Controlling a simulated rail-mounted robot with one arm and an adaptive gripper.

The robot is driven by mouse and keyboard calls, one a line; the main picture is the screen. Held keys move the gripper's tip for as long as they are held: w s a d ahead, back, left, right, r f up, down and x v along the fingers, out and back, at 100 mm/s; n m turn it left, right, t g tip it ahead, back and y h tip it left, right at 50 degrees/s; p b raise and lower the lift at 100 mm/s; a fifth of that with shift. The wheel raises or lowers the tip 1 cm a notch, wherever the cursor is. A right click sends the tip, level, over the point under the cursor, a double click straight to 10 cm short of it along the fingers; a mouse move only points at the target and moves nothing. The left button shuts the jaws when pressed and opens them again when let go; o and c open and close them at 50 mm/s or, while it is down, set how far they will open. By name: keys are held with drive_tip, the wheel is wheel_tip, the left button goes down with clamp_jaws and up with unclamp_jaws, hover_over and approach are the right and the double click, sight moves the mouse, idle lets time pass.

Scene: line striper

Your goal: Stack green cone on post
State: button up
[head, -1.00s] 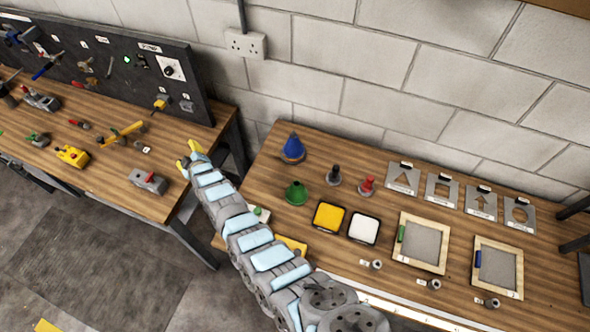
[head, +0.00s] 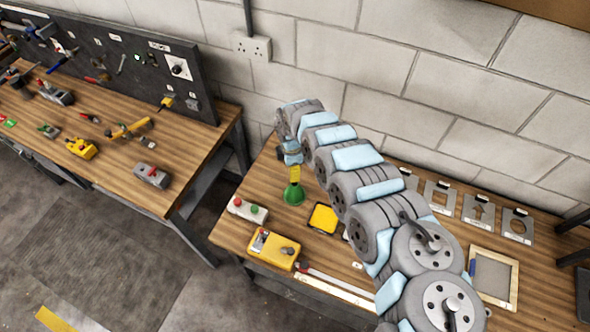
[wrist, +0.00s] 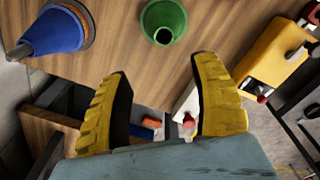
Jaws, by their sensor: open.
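The green cone (head: 293,195) stands upright on the right-hand wooden bench. It also shows in the wrist view (wrist: 165,20), with a dark hole at its tip. My gripper (head: 294,173) appears just above the cone in the head view. In the wrist view my gripper (wrist: 163,95) has its two yellow fingers wide apart with nothing between them; the green cone is beyond the fingertips, not between them. A blue cone (wrist: 52,30) with an orange and grey rim below it shows at the upper left. In the head view my arm hides the blue cone. I see no bare post.
A white box with red and green buttons (head: 247,210) and a yellow box (head: 272,250) stand at the bench's left front. A yellow square pad (head: 323,218) is right of the green cone. A second bench (head: 110,165) with tools stands left, across a gap.

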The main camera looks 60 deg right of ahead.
drive_tip(key=shift+s+f+b, duration=0.2)
drive_tip(key=shift+f+b, duration=1.1)
drive_tip(key=shift+f, duration=0.35)
drive_tip(key=shift+s+f+b, duration=0.2)
drive_tip(key=shift+f+b, duration=1.15)
drive_tip(key=shift+f, duration=0.25)
drive_tip(key=shift+s+f+b, duration=0.2)
drive_tip(key=shift+f+b, duration=1.1)
drive_tip(key=shift+f, duration=0.35)
clamp_jaws()
